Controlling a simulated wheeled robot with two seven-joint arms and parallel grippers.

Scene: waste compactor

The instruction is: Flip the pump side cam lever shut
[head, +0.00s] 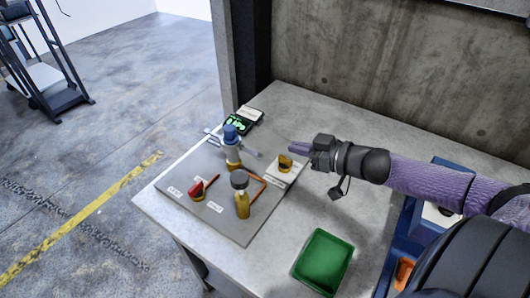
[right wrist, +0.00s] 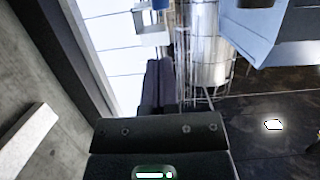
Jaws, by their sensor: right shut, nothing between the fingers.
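A grey board (head: 222,219) on the table carries the fittings. A coupling (head: 233,150) with a blue top stands upright near its back edge. A silver lever arm (head: 252,154) sticks out on its right, and another (head: 212,134) on its left. The labels are too small to tell which is the pump side. My right gripper (head: 297,148) is shut and empty, right of the coupling and apart from it, pointing left. Its fingers show in the right wrist view (right wrist: 158,85), with no lever there. My left gripper is not in view.
A brass fitting with a grey cap (head: 240,185), a red-handled valve (head: 196,190) and a yellow-handled valve (head: 285,162) stand near the coupling. A small display (head: 236,123) lies behind. A green tray (head: 323,262) sits at the front right. A concrete wall (head: 400,75) rises behind the table.

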